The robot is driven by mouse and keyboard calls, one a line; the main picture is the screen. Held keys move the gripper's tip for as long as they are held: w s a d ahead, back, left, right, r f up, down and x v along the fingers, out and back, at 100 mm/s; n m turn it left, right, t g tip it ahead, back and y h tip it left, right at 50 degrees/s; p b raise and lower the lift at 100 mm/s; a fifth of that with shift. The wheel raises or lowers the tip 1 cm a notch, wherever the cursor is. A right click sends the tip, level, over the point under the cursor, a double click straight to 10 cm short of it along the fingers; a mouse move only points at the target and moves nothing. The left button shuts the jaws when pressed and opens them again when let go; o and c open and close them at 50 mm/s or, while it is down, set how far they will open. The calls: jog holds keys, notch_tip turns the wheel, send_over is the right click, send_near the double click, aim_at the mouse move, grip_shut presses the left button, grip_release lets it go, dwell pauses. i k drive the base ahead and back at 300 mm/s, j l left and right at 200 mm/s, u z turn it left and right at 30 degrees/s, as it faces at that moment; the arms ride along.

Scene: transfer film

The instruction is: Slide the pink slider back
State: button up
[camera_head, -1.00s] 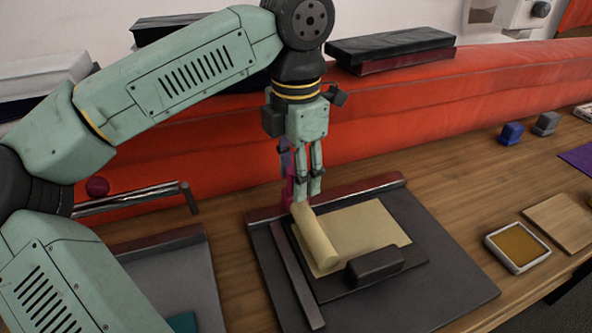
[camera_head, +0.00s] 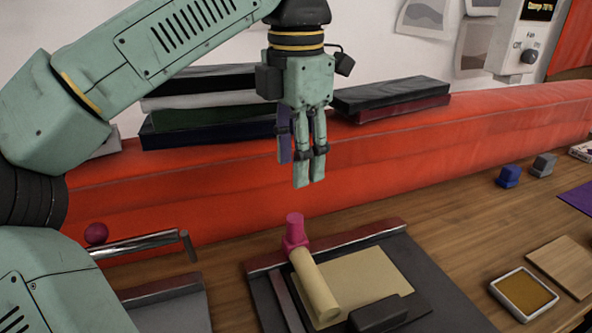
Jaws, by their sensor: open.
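The pink slider (camera_head: 295,232) stands upright on the metal rail (camera_head: 340,243) at the back edge of the dark board (camera_head: 441,283). It has a round knob on top and a blockier body. It sits at the back end of a cream roller (camera_head: 314,284). My gripper (camera_head: 310,183) points down, open and empty, above the slider and apart from it. Its fingers look close together from this side, with a purple part on the left.
A cream sheet (camera_head: 365,277) and a dark block (camera_head: 378,314) lie on the board. A red padded barrier (camera_head: 480,125) runs behind the table. A framed yellow pad (camera_head: 524,292) and small blue block (camera_head: 509,176) sit right.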

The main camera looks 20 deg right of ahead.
aim_at(295, 243)
jog(key=k, duration=1.5)
